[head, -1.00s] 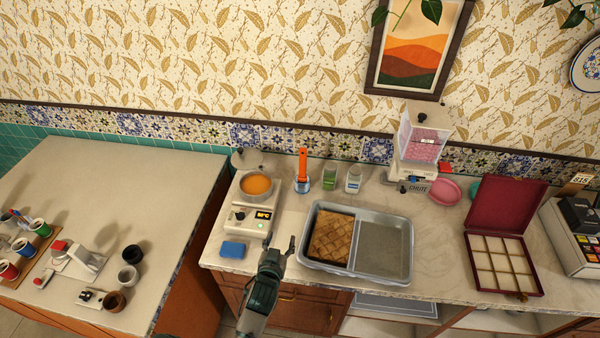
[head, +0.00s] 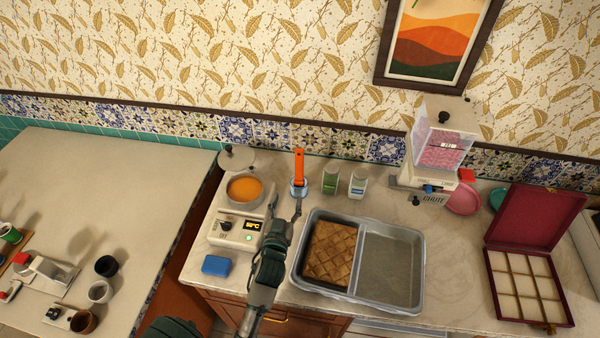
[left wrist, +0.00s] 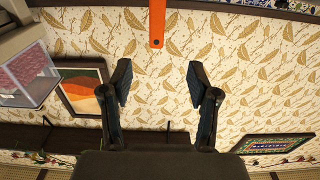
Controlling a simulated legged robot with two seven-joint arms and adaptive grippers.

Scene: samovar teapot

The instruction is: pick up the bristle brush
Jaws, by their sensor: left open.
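The bristle brush (head: 299,166) stands upright near the back of the counter, its orange handle up and its lower end in a small light-blue holder (head: 298,189). Its bristles are hidden. My left gripper (head: 290,210) is just in front of the brush, pointing toward it, with nothing held. In the left wrist view, the gripper's two fingers (left wrist: 159,85) are spread wide. The orange handle of the brush (left wrist: 157,22) shows beyond them at the top, roughly centred between the fingers and apart from them. My right gripper is not in view.
A warmer with an orange-filled pot (head: 243,188) stands left of the brush. Two small jars (head: 343,183) stand close on its right. A blue sponge (head: 216,265) lies at the front left. A two-part grey tray (head: 419,290) sits right of my gripper.

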